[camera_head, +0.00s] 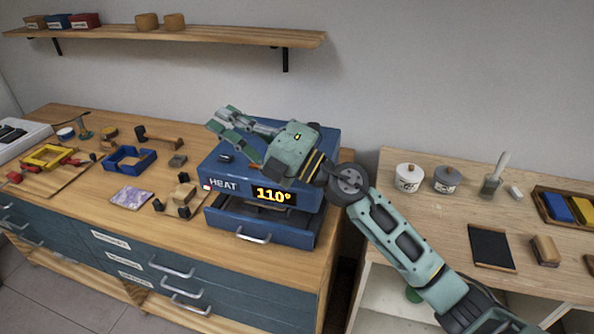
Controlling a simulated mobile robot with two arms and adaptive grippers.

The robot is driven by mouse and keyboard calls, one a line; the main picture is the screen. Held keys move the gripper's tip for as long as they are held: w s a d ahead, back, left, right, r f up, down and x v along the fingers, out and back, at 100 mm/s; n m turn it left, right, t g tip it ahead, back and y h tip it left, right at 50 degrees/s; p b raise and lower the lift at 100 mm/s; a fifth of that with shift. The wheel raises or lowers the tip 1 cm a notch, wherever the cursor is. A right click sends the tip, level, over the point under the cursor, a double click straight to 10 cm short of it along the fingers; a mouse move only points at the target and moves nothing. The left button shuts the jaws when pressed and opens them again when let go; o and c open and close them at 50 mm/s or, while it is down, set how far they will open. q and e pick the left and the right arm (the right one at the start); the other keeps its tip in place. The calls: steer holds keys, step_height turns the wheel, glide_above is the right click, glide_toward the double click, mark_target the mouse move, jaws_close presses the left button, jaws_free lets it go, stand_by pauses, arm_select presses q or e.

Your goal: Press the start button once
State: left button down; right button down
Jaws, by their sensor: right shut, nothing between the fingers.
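A blue heater box (232,180) stands at the right end of the wooden workbench. My right gripper (217,119) is over the box top, pointing left, shut and empty. It and its arm hide part of the top and the front's right side. My left gripper is not in view.
A drawer (254,237) under the display appears slightly open. Small blocks (184,194), a purple patterned tile (132,196) and a blue frame (128,160) lie left of the box. A second table (440,217) with pots stands right, beyond a gap. A shelf (230,36) hangs above.

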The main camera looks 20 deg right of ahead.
steer(key=w+d+f+n+g+h, duration=0.4)
steer(key=w+f+n+g+h, duration=0.2)
steer(key=w+d+m+h, duration=0.1)
steer(key=d+h, duration=0.5)
steer(key=d, duration=0.6)
steer(key=shift+w+d+f+m, duration=0.3)
steer(key=shift+w, duration=0.6)
steer(key=shift+f, duration=0.15)
step_height(320, 180, down, 9)
steer(key=b, duration=0.6)
steer(key=shift+r, duration=0.2)
steer(key=shift+f+b, duration=0.3)
steer(key=shift+f, duration=0.1)
